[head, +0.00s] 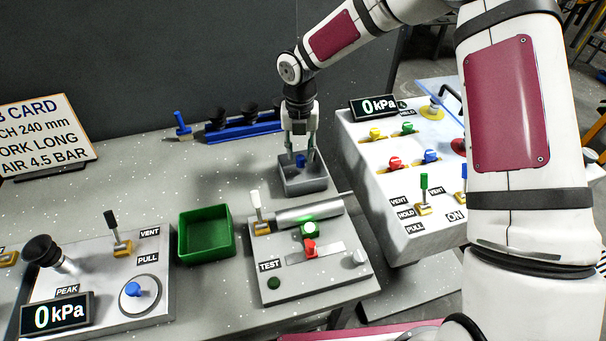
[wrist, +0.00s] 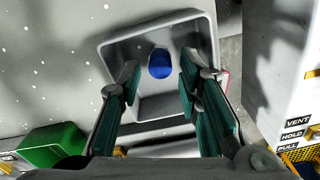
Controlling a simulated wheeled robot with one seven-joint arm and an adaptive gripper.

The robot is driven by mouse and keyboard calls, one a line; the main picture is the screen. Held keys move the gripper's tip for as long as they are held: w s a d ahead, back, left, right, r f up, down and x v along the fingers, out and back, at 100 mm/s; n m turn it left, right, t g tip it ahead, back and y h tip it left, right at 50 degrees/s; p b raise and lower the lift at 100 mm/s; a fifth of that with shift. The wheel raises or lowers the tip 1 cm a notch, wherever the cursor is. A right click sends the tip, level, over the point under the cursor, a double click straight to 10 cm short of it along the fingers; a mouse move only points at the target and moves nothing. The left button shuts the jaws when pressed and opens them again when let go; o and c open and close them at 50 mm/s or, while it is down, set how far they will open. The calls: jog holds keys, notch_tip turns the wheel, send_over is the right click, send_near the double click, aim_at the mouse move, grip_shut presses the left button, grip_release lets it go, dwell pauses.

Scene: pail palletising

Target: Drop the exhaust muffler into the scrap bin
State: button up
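A small blue rounded piece (wrist: 159,64), which looks like the exhaust muffler, shows inside the outline of a square grey bin (wrist: 203,30). It also shows in the head view (head: 300,160), low between the fingers. Whether it rests on the bin floor or is just above it, I cannot tell. The grey bin (head: 304,187) stands on the table and looks like the scrap bin. My gripper (head: 300,152) points down over the bin. In the wrist view its fingers (wrist: 160,88) are wide apart, with a clear gap around the blue piece.
A green tray (head: 206,236) stands left of a test plate (head: 320,285) with a metal cylinder. A control box (head: 405,190) rises close to the right of the bin. A blue rack (head: 243,130) with black knobs is behind left. Bare table (head: 130,180) lies left.

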dwell(0.3)
notch_tip(320, 180, up, 12)
dwell(0.5)
dwell(0.3)
